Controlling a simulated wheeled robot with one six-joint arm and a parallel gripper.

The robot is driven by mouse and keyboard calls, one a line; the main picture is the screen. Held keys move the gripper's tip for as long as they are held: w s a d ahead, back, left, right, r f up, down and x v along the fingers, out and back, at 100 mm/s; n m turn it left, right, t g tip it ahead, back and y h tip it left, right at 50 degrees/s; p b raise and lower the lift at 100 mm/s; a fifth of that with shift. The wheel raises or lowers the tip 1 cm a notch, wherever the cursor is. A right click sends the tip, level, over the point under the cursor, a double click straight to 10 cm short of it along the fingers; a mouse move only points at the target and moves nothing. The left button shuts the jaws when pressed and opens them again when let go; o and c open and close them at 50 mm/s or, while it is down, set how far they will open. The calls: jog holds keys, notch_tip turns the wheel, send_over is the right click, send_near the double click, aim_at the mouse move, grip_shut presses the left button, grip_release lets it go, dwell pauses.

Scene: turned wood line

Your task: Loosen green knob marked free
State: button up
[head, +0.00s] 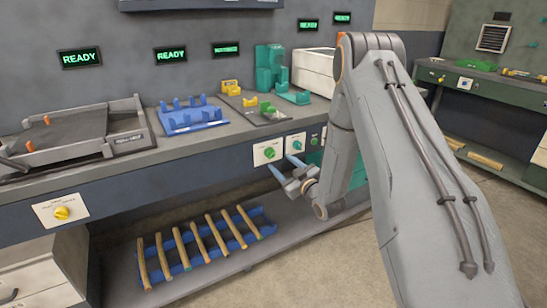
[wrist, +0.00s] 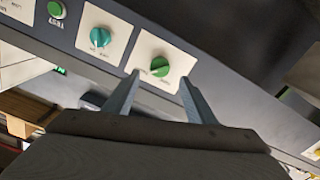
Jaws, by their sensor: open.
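A green knob (head: 270,152) sits on a white plate on the front face of the workbench. In the wrist view the green knob (wrist: 160,67) lies just beyond and between my fingertips. My gripper (head: 282,164) is open and empty, pointing at the panel from below. Its two fingers also show in the wrist view (wrist: 159,79), spread apart. I cannot tell whether either finger touches the knob, and it looks apart from them. The print on the knob's plate is too small to read.
A teal knob (wrist: 100,37) on its own plate is beside the green knob, with a green button (wrist: 57,9) beyond it. A yellow knob (head: 62,213) is far left. Below, a blue rack (head: 262,216) holds wooden rods. Blue (head: 190,120) and yellow fixtures stand on the bench.

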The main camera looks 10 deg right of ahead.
aim_at(273, 155)
jog(key=x, duration=0.6)
jog(key=shift+w+a, duration=0.1)
jog(key=shift+w, duration=0.25)
jog(key=shift+c, duration=0.5)
jog(key=c, duration=1)
jog(key=shift+o, duration=0.3)
